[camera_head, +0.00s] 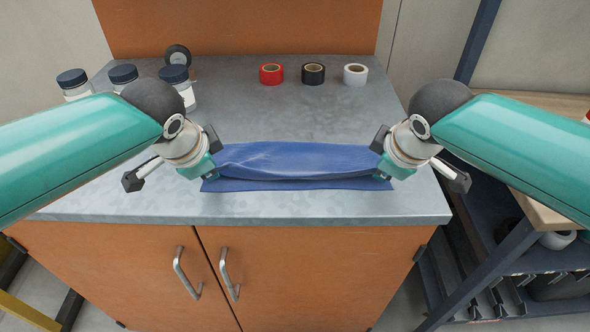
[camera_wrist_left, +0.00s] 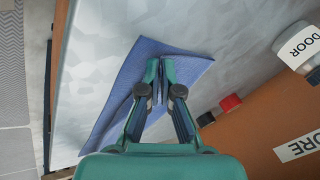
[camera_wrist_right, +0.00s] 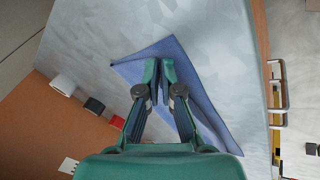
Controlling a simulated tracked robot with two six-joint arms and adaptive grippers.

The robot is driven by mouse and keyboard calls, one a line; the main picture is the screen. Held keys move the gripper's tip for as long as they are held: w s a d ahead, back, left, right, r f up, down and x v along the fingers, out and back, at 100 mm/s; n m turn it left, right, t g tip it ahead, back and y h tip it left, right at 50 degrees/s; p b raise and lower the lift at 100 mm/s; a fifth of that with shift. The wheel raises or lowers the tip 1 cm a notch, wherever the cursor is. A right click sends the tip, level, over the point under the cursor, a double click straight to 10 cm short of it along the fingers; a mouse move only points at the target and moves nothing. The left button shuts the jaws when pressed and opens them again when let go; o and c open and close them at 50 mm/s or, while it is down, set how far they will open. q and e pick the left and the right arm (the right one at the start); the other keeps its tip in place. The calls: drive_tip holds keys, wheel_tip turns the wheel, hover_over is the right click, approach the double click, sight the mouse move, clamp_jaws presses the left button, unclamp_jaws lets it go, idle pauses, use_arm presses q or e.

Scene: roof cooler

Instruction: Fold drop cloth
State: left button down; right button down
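The blue drop cloth (camera_head: 300,160) lies on the metal worktop between my two grippers, near the front edge. An upper layer of it bulges in a long ridge over a flat layer that shows along the front. My left gripper (camera_head: 208,168) is at its left end, and my right gripper (camera_head: 382,170) is at its right end. In the left wrist view, the fingers (camera_wrist_left: 160,72) are close together with blue cloth (camera_wrist_left: 115,100) pinched between them. In the right wrist view, the fingers (camera_wrist_right: 159,72) likewise are shut on the cloth (camera_wrist_right: 205,105).
Red (camera_head: 271,74), black (camera_head: 313,74) and white (camera_head: 355,74) tape rolls stand at the back of the worktop (camera_head: 300,115). Several dark-lidded jars (camera_head: 74,82) stand back left, with a dark roll (camera_head: 178,56) behind. An orange cabinet (camera_head: 290,275) is below, and a shelf cart (camera_head: 520,240) is at right.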

use_arm(q)
drive_tip(key=shift+f, duration=0.15)
use_arm(e)
drive_tip(key=shift+s+f, duration=0.1)
drive_tip(key=shift+f, duration=0.05)
use_arm(q)
drive_tip(key=c, duration=1)
unclamp_jaws()
drive_tip(key=shift+s, duration=0.1)
drive_tip(key=shift+c, duration=0.2)
use_arm(e)
drive_tip(key=c, duration=1)
unclamp_jaws()
drive_tip(key=shift+c, duration=0.2)
use_arm(q)
drive_tip(key=v, duration=0.3)
drive_tip(key=shift+r, duration=0.4)
use_arm(e)
drive_tip(key=v, duration=0.3)
drive_tip(key=shift+r, duration=0.45)
use_arm(q)
drive_tip(key=s+v, duration=0.1)
drive_tip(key=v, duration=0.6)
drive_tip(key=shift+f, duration=0.3)
use_arm(e)
drive_tip(key=s+v, duration=0.1)
drive_tip(key=v, duration=0.6)
drive_tip(key=shift+f, duration=0.3)
